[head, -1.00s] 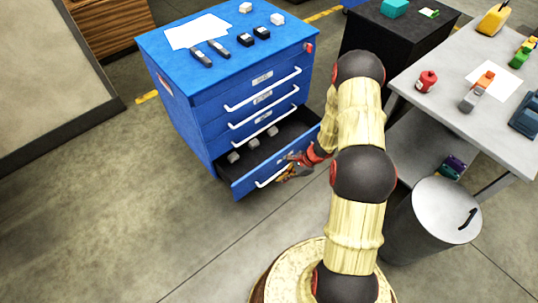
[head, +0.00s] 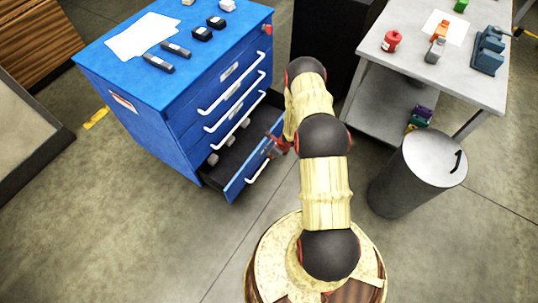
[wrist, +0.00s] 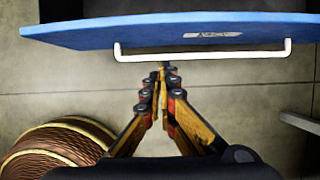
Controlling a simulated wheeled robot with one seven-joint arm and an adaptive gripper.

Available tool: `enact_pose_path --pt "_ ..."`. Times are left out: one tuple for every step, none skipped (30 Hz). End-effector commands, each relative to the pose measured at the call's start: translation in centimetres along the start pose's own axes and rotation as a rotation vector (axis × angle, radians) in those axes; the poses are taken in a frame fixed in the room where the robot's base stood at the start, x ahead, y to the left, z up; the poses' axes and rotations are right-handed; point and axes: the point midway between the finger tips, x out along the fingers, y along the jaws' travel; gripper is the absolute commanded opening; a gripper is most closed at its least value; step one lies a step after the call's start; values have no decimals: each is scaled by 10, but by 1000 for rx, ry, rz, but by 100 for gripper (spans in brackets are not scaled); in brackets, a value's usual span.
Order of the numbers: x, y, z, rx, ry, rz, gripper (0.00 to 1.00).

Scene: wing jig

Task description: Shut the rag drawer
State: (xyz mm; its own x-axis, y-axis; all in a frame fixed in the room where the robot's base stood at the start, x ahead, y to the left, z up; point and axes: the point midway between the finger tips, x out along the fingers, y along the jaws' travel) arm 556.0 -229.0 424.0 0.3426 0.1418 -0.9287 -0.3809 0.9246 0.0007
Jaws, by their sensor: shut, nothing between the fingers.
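The blue cabinet (head: 150,125) has its bottom drawer (head: 236,185) pulled out; its label is too small to read, so I cannot tell whether it is the rag drawer. Several small grey items (head: 213,158) lie inside. The drawers above look shut. In the wrist view the open drawer's blue front (wrist: 120,34) and white bar handle (wrist: 240,54) span the top. My gripper (wrist: 163,72) is shut and empty, its tips pointing at the handle's middle; contact is unclear. In the head view my gripper (head: 274,149) is at the drawer front, partly hidden by my arm.
A grey table (head: 400,65) with a red canister (head: 391,41) stands at the right. A grey lidded bin (head: 415,175) stands below it, right of my arm. A black cabinet (head: 325,35) is behind.

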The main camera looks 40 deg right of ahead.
Motion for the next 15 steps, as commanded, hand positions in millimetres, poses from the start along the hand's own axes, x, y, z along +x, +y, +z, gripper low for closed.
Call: enact_pose_path --pt "14 1 -2 -1 1 1 0" --pt "20 1 -2 0 1 2 0" --pt "28 1 -2 -1 0 1 0" --pt "33 0 -2 -1 0 1 0" --pt "39 0 -2 -2 0 1 0" --pt "47 1 -2 -2 0 1 0" --pt "52 1 -1 -3 0 1 0" --pt "58 1 -2 -2 0 2 0" --pt "65 1 -2 -2 0 1 0" --pt "70 0 -1 -2 0 1 0" --pt "74 0 0 -2 -1 1 0" --pt "74 -1 10 -6 -3 -2 0" --pt "75 0 14 -6 -2 0 0" --pt "76 0 18 -7 -2 -1 0" --pt "78 0 22 -4 -1 0 0"
